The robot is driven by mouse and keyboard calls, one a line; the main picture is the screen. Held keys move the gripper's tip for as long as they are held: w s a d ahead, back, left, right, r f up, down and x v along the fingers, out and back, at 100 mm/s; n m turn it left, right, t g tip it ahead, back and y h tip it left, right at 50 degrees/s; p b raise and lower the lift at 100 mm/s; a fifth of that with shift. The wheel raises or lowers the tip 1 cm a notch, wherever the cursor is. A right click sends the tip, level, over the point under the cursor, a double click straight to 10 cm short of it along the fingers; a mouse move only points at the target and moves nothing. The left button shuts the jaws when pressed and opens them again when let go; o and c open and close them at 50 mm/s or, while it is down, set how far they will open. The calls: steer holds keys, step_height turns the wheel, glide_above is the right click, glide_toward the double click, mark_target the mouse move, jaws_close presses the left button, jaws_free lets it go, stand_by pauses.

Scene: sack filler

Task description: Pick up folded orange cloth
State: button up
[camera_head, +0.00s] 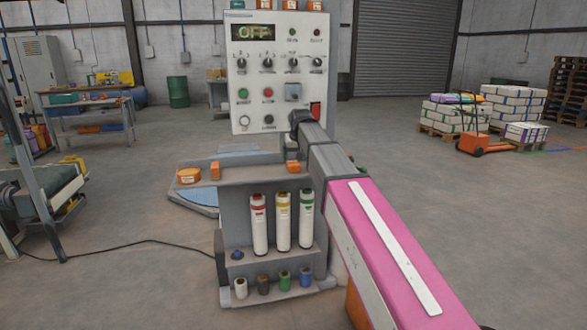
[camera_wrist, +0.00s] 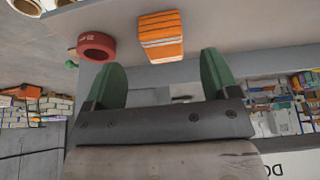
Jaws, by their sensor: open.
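In the wrist view the folded orange cloth (camera_wrist: 161,36) is a small banded stack with pale stripes, on a grey surface. My gripper (camera_wrist: 168,80) has two green fingers spread apart with nothing between them. The cloth is beyond the fingertips, roughly in line with the gap, and not touched. In the head view my gripper is not visible; my pink and grey arm reaches toward the control panel. Small orange items show on the grey shelf (camera_head: 250,172) and at the top of the panel; I cannot tell which is the cloth.
A red ring-shaped roll (camera_wrist: 97,46) lies left of the cloth in the wrist view. The control panel (camera_head: 280,75) reads OFF. White bottles (camera_head: 283,221) stand below the shelf. A workbench (camera_head: 90,105) is at left, loaded pallets (camera_head: 450,115) at right. Floor at right is open.

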mark_target(294, 165)
steer(key=shift+x, duration=2.8)
steer(key=shift+s, duration=0.15)
steer(key=c, duration=1)
